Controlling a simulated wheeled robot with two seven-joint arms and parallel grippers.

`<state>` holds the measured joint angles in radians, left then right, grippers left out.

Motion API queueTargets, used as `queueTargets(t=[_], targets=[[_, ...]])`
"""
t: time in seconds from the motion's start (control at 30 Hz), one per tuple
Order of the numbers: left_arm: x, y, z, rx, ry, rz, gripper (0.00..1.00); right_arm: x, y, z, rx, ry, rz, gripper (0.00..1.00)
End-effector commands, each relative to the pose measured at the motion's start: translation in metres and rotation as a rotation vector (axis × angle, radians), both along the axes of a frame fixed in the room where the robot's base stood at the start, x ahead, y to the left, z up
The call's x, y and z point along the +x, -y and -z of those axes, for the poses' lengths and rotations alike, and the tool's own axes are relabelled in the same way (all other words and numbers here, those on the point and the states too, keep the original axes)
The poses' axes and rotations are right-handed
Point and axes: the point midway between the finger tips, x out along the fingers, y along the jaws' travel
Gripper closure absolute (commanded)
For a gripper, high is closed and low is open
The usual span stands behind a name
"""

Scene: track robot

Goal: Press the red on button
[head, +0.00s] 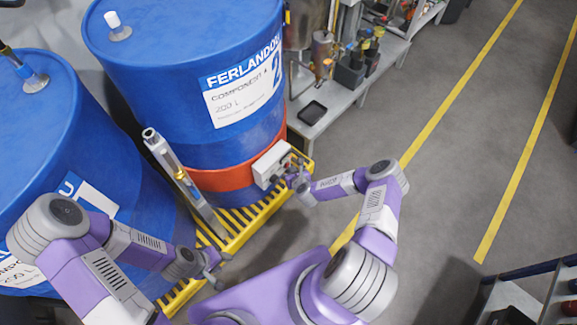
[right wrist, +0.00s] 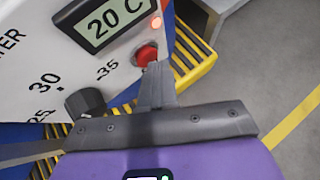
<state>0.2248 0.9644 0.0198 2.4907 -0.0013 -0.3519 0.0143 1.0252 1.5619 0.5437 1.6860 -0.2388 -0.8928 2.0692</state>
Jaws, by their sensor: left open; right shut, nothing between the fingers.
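The red button (right wrist: 147,55) is on a white heater control box, below its display, in the right wrist view. In the head view the control box (head: 268,166) is mounted on the orange band around a blue drum. My right gripper (right wrist: 158,70) is shut and empty. Its fingertips overlap the button's lower right edge in the picture; I cannot tell whether they touch it. In the head view my right gripper (head: 291,174) is at the box's right side, and the button is too small to make out. My left gripper (head: 220,270) is open and empty, low beside the yellow pallet.
The display (right wrist: 108,20) reads 20 C, with a lit orange lamp (right wrist: 156,22) beside it. A black knob (right wrist: 85,103) sits lower left. Blue drums (head: 180,60) stand on a yellow grated pallet (head: 245,228). A bench (head: 325,120) is behind.

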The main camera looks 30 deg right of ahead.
Motion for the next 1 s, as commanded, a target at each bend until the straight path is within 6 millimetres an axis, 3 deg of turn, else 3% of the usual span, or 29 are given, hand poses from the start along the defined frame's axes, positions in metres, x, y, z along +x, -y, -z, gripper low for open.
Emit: queueTargets(t=[0.37,1.0], targets=[[0.0,0.0,0.0,0.0,0.0,0.0,0.57,-0.005,0.002,0.0,-0.001,0.0,0.001,1.0],[0.0,0.0,-0.005,0.0,0.0,0.0,0.57,-0.057,0.024,0.0,0.0,0.0,0.001,1.0]])
